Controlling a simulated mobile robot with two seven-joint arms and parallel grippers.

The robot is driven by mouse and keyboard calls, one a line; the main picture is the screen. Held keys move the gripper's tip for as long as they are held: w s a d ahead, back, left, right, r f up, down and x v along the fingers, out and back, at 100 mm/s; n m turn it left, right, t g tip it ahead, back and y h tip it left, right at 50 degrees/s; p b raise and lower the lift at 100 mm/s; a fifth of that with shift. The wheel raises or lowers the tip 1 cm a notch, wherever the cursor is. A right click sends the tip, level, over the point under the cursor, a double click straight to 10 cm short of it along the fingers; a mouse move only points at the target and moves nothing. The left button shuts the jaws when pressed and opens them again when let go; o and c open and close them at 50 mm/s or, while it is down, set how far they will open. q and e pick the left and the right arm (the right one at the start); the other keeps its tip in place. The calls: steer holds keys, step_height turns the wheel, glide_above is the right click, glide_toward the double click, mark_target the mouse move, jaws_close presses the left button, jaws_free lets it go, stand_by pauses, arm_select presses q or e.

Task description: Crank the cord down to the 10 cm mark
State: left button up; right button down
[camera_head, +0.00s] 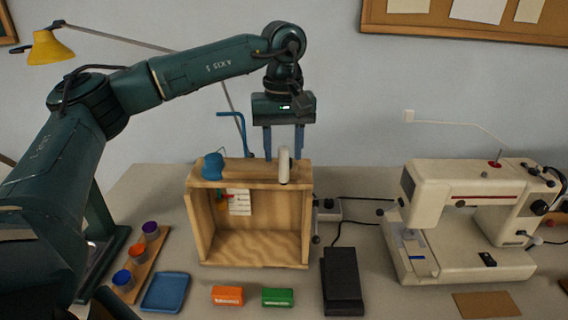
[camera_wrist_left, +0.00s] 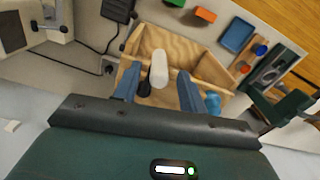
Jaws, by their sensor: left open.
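An open-fronted wooden box (camera_head: 249,249) stands on the table. On its top are a blue spool-like piece (camera_head: 212,166) at the left and an upright white rounded piece (camera_head: 284,166) at the right. A small white marked card (camera_head: 239,203) is inside, beside small red and green parts; its marks are too small to read, and I cannot make out the cord. My left gripper (camera_head: 284,154) is open, pointing down over the box top. In the left wrist view the white piece (camera_wrist_left: 158,68) shows between its fingers (camera_wrist_left: 157,90); contact cannot be told. My right gripper is not in view.
A sewing machine (camera_head: 470,218) stands at the right. A black pedal-like block (camera_head: 342,281), orange box (camera_head: 227,295), green box (camera_head: 277,297) and blue tray (camera_head: 166,292) lie in front. A wooden strip (camera_head: 150,259) with cups is at the left. A yellow lamp (camera_head: 51,49) hangs upper left.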

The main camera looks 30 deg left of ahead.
mark_target(284, 178)
arm_select(q)
steer(key=shift+f, duration=2.2)
jaws_close()
